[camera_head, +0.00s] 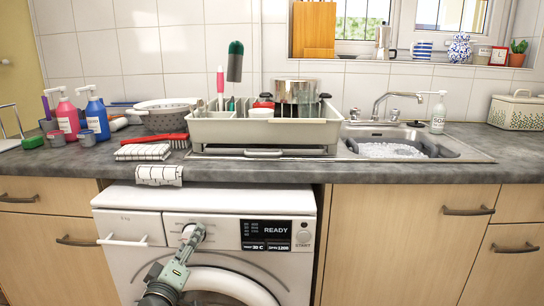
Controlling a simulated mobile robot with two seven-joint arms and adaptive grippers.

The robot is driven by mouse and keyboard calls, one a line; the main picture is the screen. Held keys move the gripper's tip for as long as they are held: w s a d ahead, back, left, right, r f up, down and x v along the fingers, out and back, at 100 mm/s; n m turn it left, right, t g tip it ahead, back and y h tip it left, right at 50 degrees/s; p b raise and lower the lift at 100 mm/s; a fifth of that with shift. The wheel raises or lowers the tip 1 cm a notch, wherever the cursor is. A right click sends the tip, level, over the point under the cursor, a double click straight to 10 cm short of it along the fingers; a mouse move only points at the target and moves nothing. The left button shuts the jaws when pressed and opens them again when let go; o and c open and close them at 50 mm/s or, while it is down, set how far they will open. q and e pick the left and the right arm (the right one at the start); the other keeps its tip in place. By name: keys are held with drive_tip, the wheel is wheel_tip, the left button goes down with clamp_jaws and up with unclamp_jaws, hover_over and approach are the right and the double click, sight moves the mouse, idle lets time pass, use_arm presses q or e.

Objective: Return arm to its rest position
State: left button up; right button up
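One of my arms comes in at the bottom, left of the middle, in front of the white washing machine (270,204). I take it to be my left arm. Its gripper (194,233) points up and away, over the machine's front panel above the round door. The gripper is small in the picture, so I cannot tell whether its fingers are open or shut. I see no object in it. It is below the counter edge, apart from the things on the counter. My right arm and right gripper are not in view.
The grey counter (420,172) overhangs the machine. A dish rack (262,134) with a pot (298,92) stands mid-counter. The sink (395,150) holds suds at right. Bottles (97,118), a red brush (165,138) and striped cloths (143,152) are at left.

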use_arm(q)
drive_tip(key=s+a, duration=0.1)
drive_tip(key=s, duration=1.1)
drive_tip(key=w+m+g, duration=0.1)
drive_tip(key=w+m, duration=1.1)
drive_tip(key=m, duration=1)
drive_tip(key=shift+d+r+y, duration=0.2)
drive_tip(key=shift+d+y, duration=0.1)
drive_tip(key=shift+d, duration=0.15)
